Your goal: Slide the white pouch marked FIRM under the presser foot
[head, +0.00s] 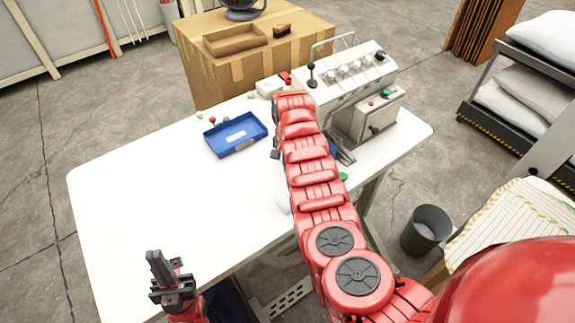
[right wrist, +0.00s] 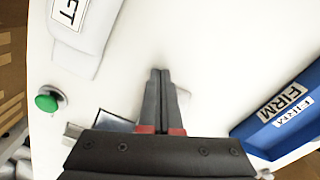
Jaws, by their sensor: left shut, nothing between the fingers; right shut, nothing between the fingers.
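I cannot make out a white pouch marked FIRM as a separate object. The word FIRM shows on two white labels at the blue tray (right wrist: 268,132) in the right wrist view; the tray also shows in the head view (head: 222,146). The sealing machine (head: 345,82) stands at the table's back right; its presser foot is hidden, apparently by my right arm. My right gripper (right wrist: 160,72) is shut and empty above the white table, with a pale flat piece (right wrist: 184,97) beside its fingers. My left gripper (head: 160,262) is shut and empty at the table's front left.
A white pouch (right wrist: 85,30) with a label ending in FT lies at upper left of the wrist view. A green button (right wrist: 47,102) is near it. A cardboard box (head: 205,75) stands behind the table (head: 150,195). The table's left half is clear.

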